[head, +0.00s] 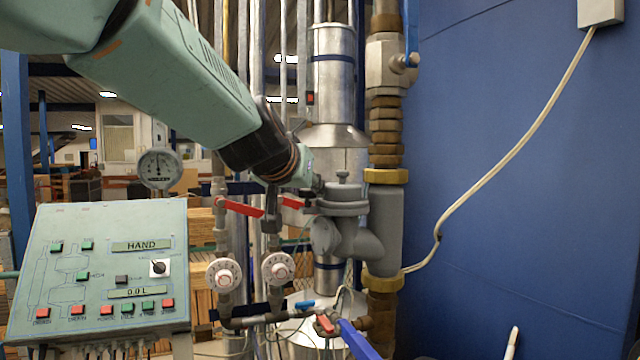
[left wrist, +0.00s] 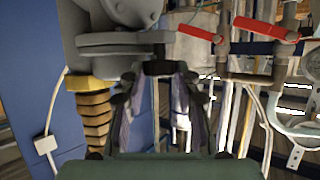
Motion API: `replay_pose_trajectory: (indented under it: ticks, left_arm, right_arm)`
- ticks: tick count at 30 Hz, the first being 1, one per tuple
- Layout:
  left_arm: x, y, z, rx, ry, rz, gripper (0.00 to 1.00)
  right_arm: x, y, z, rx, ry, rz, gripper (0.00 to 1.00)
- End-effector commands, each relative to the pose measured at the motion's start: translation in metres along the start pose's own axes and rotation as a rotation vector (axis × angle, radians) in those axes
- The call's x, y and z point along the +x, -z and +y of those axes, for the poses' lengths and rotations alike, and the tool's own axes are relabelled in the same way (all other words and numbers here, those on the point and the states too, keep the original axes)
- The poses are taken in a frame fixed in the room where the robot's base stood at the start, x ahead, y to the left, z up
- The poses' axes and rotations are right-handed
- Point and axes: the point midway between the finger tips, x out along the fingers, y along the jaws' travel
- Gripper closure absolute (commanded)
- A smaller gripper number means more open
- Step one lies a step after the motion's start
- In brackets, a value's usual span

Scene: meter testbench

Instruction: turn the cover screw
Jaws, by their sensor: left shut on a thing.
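The grey meter body (head: 385,225) stands in the pipe at the centre right, with a round flanged cover (head: 343,208) on its left side. My left gripper (head: 314,187) reaches the cover's edge from the upper left. In the left wrist view its two fingers (left wrist: 157,72) are shut on a small dark piece at the cover's rim (left wrist: 112,48), which I take to be the cover screw (left wrist: 157,66). The fingers largely hide it, and its turn angle cannot be told. A small grey knob (head: 343,177) stands on top of the cover. My right gripper is not in view.
Red valve handles (head: 240,208) and a pressure gauge (head: 160,168) are left of the gripper. Two round dials (head: 224,275) sit lower on the pipes. A control panel (head: 100,270) stands at the left. A blue wall (head: 530,180) closes off the right.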

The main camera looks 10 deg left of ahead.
Motion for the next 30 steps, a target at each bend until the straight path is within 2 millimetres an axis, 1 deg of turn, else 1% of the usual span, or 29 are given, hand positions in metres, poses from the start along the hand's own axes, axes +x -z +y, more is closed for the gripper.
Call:
replay_pose_trajectory:
  ticks: [1, 9, 10, 17, 18, 30]
  left_arm:
    - [-0.0009, 0.0023, -0.0001, 0.000, 0.001, 0.006, 1.00]
    - [-0.0008, 0.0021, -0.0001, 0.000, 0.001, 0.006, 1.00]
    - [-0.0008, 0.0021, -0.0001, 0.000, 0.001, 0.006, 0.67]
    - [-0.0004, 0.0010, 0.0000, 0.000, 0.001, 0.003, 0.47]
    - [-0.0003, 0.0008, 0.0000, 0.000, 0.001, 0.003, 0.45]
    - [0.0002, -0.0002, 0.0000, 0.000, 0.000, 0.000, 0.45]
  right_arm:
    - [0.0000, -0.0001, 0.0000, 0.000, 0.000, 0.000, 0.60]
    - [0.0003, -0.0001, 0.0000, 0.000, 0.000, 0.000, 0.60]
    - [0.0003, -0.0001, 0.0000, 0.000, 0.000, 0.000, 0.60]
    - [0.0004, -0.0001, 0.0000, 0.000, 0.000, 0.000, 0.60]
    - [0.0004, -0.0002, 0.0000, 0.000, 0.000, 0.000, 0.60]
    - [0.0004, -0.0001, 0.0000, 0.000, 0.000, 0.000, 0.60]
